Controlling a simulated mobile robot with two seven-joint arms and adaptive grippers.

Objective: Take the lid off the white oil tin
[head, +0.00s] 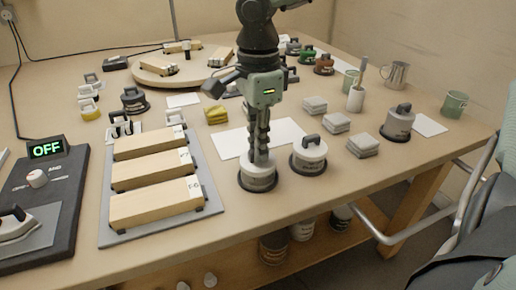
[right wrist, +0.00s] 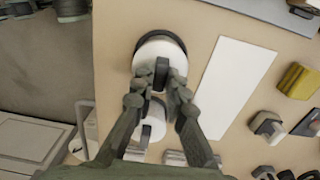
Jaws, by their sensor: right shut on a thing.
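A tin with a pale lid (head: 258,182) stands near the front edge of the bench in the head view. My right gripper (head: 260,158) points straight down over it and is shut on the dark lid handle. In the right wrist view, my right gripper's fingertips (right wrist: 159,88) are at the dark handle (right wrist: 161,72) on the white round lid (right wrist: 150,50). The lid looks seated on the tin. A similar tin (head: 309,157) with a white lid and dark handle stands just to the right. The labels cannot be read. My left gripper is not in view.
A white sheet (head: 232,145) lies behind the tins. Wooden blocks on a grey board (head: 107,222) stand to the left. Grey stacked pads (head: 362,147) and a grey lidded tin (head: 397,126) stand to the right. The bench edge is close in front.

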